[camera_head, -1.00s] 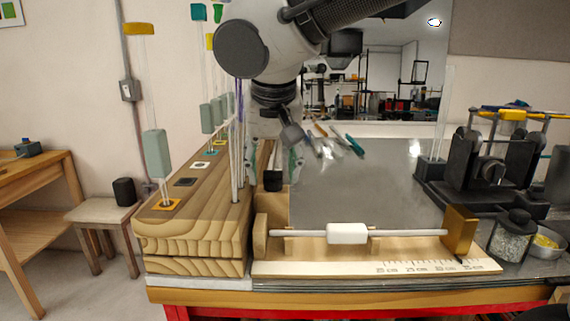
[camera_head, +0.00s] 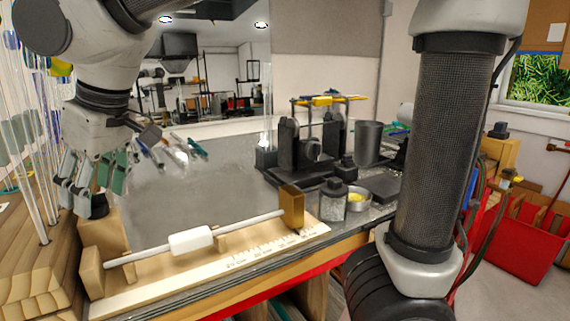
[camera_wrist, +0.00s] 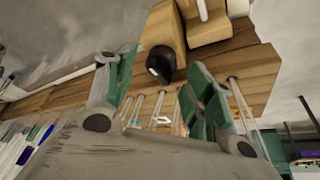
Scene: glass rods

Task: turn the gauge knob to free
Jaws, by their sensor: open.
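The gauge (camera_head: 145,291) is a pale wooden base with a printed scale along its front. A clear rod with a white sleeve (camera_head: 191,241) spans from wooden blocks at its left to a gold block (camera_head: 291,207) at its right. The black round knob (camera_head: 93,206) is at the gauge's left end by a wooden block; it also shows in the wrist view (camera_wrist: 161,63). My gripper (camera_head: 92,180) points down just above the knob. Its green-padded fingers are open on either side of the knob in the wrist view (camera_wrist: 158,78). I cannot tell any contact or the knob's setting.
A stepped wooden rack (camera_head: 35,270) with upright glass rods stands close left of my gripper. The grey bench top (camera_head: 190,190) behind the gauge is mostly clear.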

